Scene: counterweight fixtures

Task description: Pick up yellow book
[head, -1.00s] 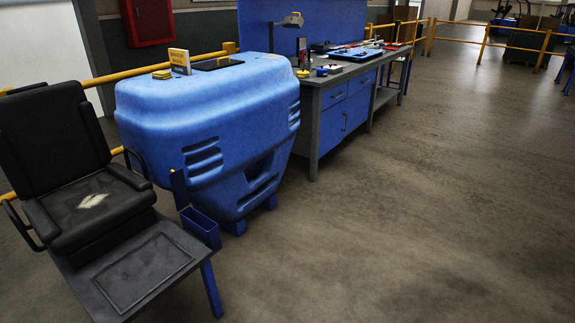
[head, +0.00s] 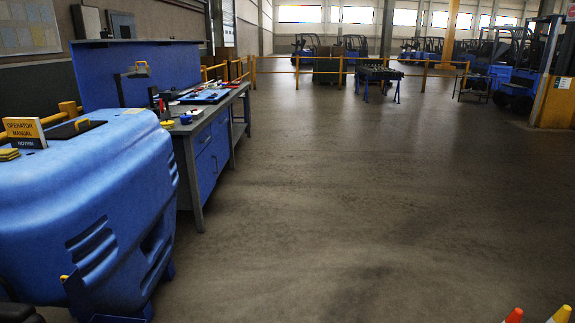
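A yellow and dark book (head: 24,131) marked "OPERATOR MANUAL" stands upright on top of the blue counterweight body (head: 95,185) at the left. A small stack of yellow pieces (head: 9,154) lies beside it at the picture's left edge; I cannot tell what they are. Neither of my grippers is in the head view.
A workbench (head: 205,140) with blue drawers stands behind the counterweight, with tools and a blue tray (head: 204,97) on top. Open floor (head: 330,200) fills the middle and right. Orange and yellow cone tips (head: 514,315) show at the bottom right. Yellow railings (head: 300,70) and forklifts (head: 515,70) stand far back.

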